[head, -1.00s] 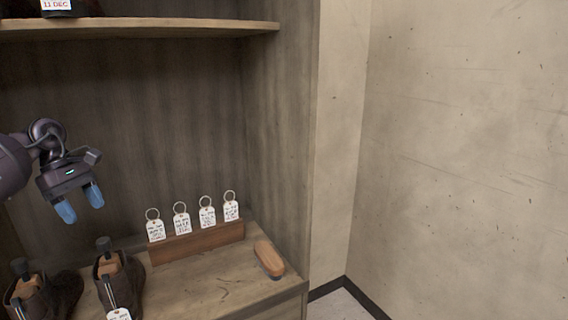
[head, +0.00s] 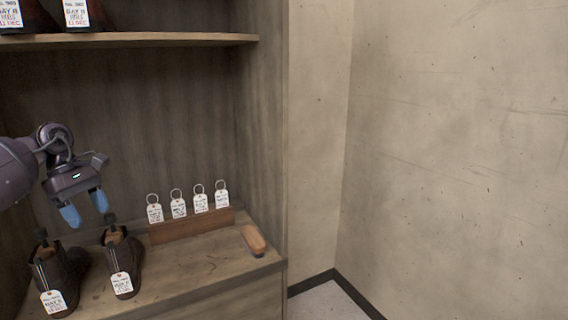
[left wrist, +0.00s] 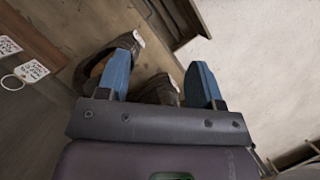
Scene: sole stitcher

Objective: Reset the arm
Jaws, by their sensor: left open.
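My left gripper (head: 85,208) is open, with blue fingertips pointing down, in front of the shelf back at the left of the head view. Nothing is between its fingers. Below it, a pair of dark shoes stands on the lower shelf: the left shoe (head: 68,268) and the right shoe (head: 132,252), each with a white tag. In the left wrist view the open fingers (left wrist: 160,82) show above the shoes (left wrist: 97,66), apart from each other. My right gripper is not in view.
A wooden rack (head: 190,226) holds several ringed white tags (head: 178,208). A wooden-backed brush (head: 253,238) lies to its right on the lower shelf (head: 205,268). An upper shelf (head: 130,41) holds more tagged footwear. A bare wall (head: 440,140) stands at the right.

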